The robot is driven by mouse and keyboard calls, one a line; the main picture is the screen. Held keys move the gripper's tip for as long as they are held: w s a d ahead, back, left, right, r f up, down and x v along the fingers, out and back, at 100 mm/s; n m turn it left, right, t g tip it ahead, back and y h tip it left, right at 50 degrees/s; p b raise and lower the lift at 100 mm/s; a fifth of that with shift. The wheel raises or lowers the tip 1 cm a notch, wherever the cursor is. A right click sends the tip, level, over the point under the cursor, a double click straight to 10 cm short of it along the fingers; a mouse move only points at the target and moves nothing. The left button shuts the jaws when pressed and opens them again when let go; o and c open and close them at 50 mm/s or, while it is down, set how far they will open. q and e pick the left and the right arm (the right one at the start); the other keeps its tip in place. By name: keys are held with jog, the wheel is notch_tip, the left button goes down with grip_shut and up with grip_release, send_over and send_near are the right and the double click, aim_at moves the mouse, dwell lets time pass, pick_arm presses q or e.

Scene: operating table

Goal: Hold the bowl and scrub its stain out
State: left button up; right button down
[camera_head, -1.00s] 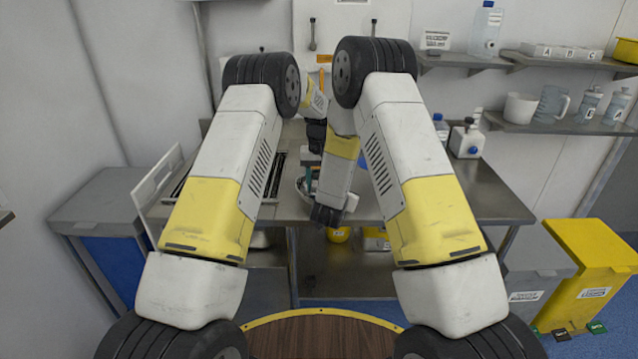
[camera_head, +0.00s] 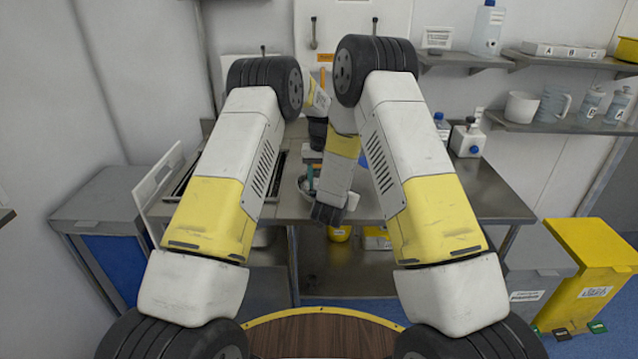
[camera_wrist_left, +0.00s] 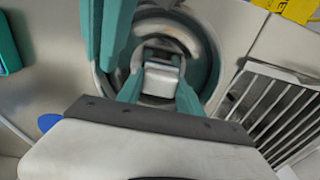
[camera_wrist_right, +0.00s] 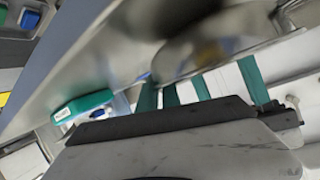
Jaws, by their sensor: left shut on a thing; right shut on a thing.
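The metal bowl (camera_wrist_left: 222,52) stands on the steel table in the left wrist view. Its inside has a faint brownish tint; I cannot make out a clear stain. My left gripper (camera_wrist_left: 160,92) is over the bowl, its teal fingers shut on a pale scrubber block (camera_wrist_left: 163,72) inside it. My right gripper's teal fingers (camera_wrist_left: 108,40) are close together at the bowl's left rim, shut on the bowl. The right wrist view shows the bowl (camera_wrist_right: 205,48) only blurred and close.
The steel table (camera_head: 470,195) has free room at the right. White bottles (camera_head: 468,138) stand at its back right. A slotted grate (camera_wrist_left: 275,110) lies beside the bowl. A green item (camera_wrist_right: 84,106) lies near the table edge. A yellow bin (camera_head: 590,265) stands right.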

jog(key=shift+f, duration=0.1)
pick_arm(q)
jog(key=shift+s+a, duration=0.15)
jog(key=shift+s, duration=0.4)
jog(key=shift+s+a, duration=0.15)
jog(key=shift+s, duration=0.4)
jog(key=shift+w+d, duration=0.15)
jog(key=shift+w, duration=0.45)
jog(key=shift+w+d, duration=0.15)
jog(key=shift+w, duration=0.4)
jog(key=shift+s, duration=0.1)
jog(key=shift+s+a+r, duration=0.1)
jog(key=shift+s+a, duration=0.05)
jog(key=shift+s, duration=0.3)
jog(key=shift+s+r, duration=0.2)
jog(key=shift+r, duration=3.25)
pick_arm(e)
jog(key=c, duration=1.5)
grip_release()
